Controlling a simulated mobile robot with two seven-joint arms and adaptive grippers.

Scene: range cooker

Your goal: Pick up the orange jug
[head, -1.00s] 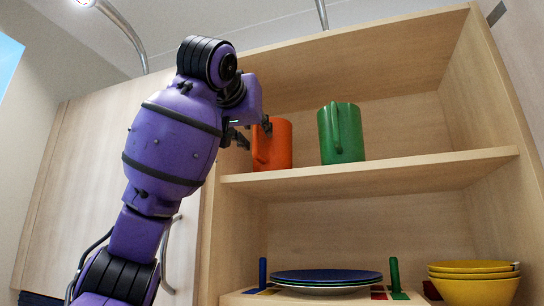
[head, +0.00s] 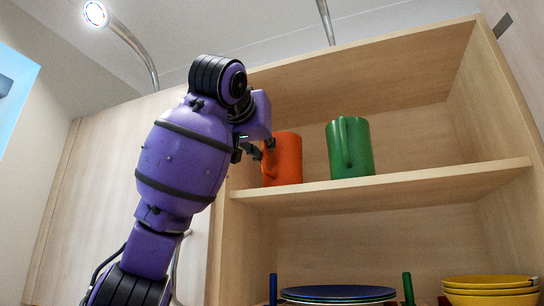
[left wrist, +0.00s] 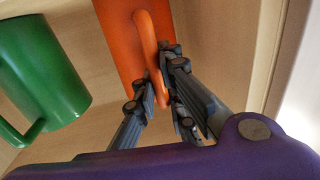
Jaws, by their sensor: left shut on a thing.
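The orange jug (head: 287,162) stands upright at the left end of the middle shelf in the head view. In the left wrist view the orange jug (left wrist: 118,38) is at top centre, its handle facing me. My left gripper (head: 262,149) is at the jug's left side in the head view. In the left wrist view my left gripper (left wrist: 161,82) has its dark fingers on either side of the handle, shut on it. The jug's base looks to be on or very near the shelf; I cannot tell exactly. My right gripper is out of view.
A green jug (head: 349,148) stands just right of the orange one. The wooden shelf (head: 400,186) has free room at its right. The cabinet's left wall is close by the gripper. Below are stacked plates (head: 338,292) and yellow bowls (head: 490,283).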

